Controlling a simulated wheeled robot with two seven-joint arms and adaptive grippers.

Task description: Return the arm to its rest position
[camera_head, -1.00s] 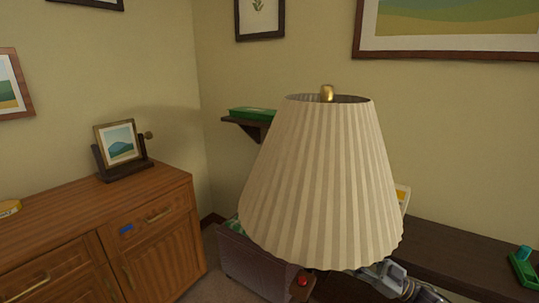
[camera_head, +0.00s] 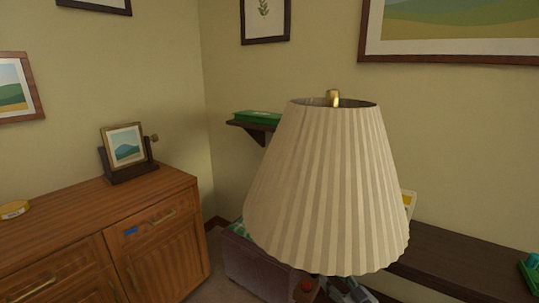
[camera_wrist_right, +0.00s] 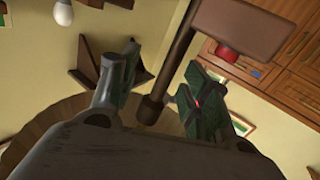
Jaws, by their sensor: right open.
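My right gripper (camera_head: 350,291) shows only in part at the bottom of the head view, just below the lower rim of the pleated lampshade (camera_head: 325,190). The shade and the picture edge hide the rest of that arm. In the right wrist view, the two dark fingers of the right gripper (camera_wrist_right: 155,90) stand apart. A brown post shows between and beyond them, and I see nothing held. My left gripper is in neither view.
A wooden cabinet (camera_head: 100,225) with a framed picture on a stand (camera_head: 126,150) is at left. A dark tabletop (camera_head: 460,260) runs along the right wall. A wall shelf (camera_head: 240,125) bears a green box. A red object (camera_head: 307,286) is below the shade.

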